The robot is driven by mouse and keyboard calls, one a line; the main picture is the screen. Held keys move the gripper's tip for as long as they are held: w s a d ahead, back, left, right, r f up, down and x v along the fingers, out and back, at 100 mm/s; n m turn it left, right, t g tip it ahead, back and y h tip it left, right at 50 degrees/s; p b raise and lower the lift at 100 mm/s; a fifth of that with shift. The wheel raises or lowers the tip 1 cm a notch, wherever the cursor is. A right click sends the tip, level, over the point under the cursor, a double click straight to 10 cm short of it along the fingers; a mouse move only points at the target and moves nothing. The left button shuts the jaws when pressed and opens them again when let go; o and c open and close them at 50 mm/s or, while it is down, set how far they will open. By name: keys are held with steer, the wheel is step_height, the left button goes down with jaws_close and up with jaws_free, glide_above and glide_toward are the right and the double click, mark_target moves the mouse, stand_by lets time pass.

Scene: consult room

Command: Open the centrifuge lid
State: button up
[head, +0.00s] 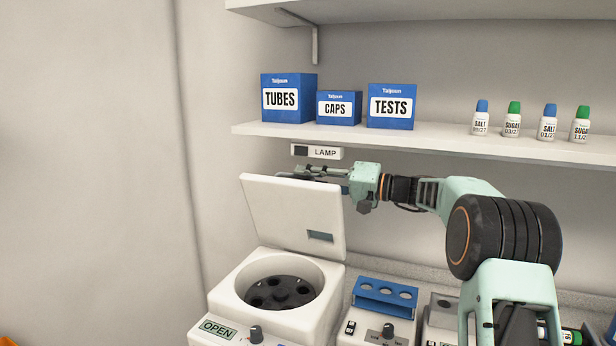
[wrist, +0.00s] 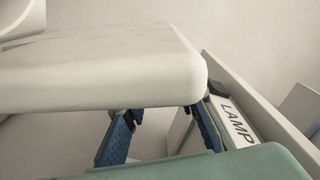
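The white centrifuge (head: 250,318) stands at the lower left of the head view, with a dark rotor (head: 281,293) showing in its bowl. Its lid (head: 290,213) is raised and leans back steeply behind the bowl. My gripper (head: 312,172) is behind the lid's upper edge in the head view, partly hidden by it. In the wrist view, the pale lid (wrist: 100,70) fills the upper left, and the two blue-lined fingers of my gripper (wrist: 160,132) are spread apart just beyond its edge. Nothing shows between the fingers.
A shelf (head: 420,143) with blue boxes (head: 392,107) and small bottles (head: 514,120) runs above my arm. A LAMP switch (head: 317,152) is on the wall close to my gripper. A device with a blue tube rack (head: 385,296) stands right of the centrifuge.

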jaws_close()
stand_by(0.4)
